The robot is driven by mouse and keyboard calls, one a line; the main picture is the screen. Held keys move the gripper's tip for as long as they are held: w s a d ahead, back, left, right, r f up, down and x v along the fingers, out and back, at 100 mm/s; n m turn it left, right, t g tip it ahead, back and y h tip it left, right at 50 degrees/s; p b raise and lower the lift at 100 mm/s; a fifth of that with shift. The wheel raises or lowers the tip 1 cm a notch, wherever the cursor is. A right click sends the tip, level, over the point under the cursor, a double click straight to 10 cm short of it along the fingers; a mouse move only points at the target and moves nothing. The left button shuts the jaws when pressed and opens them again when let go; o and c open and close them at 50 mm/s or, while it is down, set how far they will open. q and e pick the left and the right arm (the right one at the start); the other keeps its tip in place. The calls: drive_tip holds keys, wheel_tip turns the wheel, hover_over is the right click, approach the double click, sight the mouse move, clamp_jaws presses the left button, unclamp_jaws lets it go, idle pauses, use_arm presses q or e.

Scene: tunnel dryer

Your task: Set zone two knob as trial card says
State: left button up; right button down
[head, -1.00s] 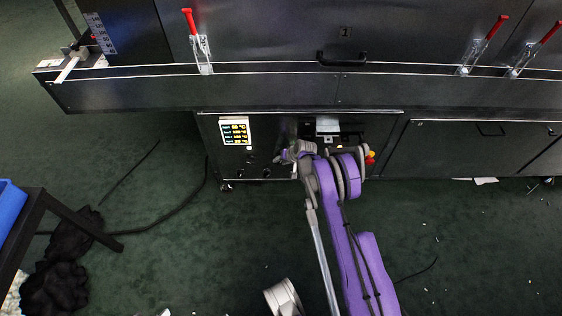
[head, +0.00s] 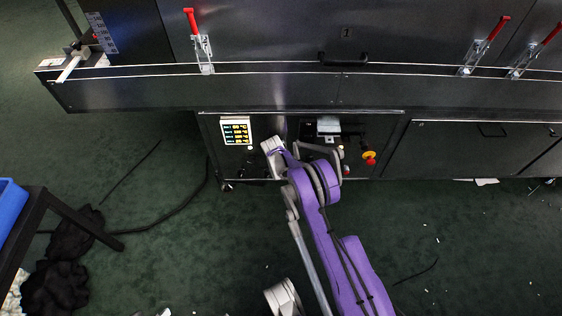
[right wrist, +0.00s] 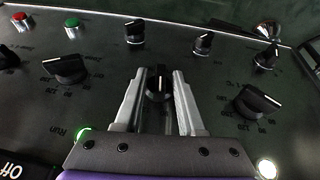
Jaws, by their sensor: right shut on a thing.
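In the right wrist view a black knob (right wrist: 158,86) with a white pointer line stands between the two grey fingers of my right gripper (right wrist: 160,100). The fingers are shut on it, and its pointer points roughly up the picture. Similar black knobs with printed scales stand to the left (right wrist: 66,68) and right (right wrist: 258,102). Zone labels are too small or hidden to read. In the head view my right arm reaches the dark control panel (head: 220,165) under the machine, and its fingertips cannot be made out. I cannot identify a trial card.
A red-and-yellow button (head: 369,157) is at right. Smaller knobs (right wrist: 135,32), a red button (right wrist: 20,18) and a green button (right wrist: 72,24) are near the gripper. Green floor (head: 190,250) is open in front.

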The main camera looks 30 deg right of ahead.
drive_tip(key=shift+a+g+h, duration=0.15)
drive_tip(key=shift+g+h, duration=0.45)
drive_tip(key=shift+h, duration=0.3)
drive_tip(key=shift+n, duration=0.3)
drive_tip(key=c, duration=0.9)
unclamp_jaws()
drive_tip(key=shift+o, duration=0.2)
drive_tip(key=p+v, duration=0.2)
drive_tip(key=v, duration=0.8)
drive_tip(key=shift+a+r+p, duration=0.3)
drive_tip(key=shift+p, duration=0.1)
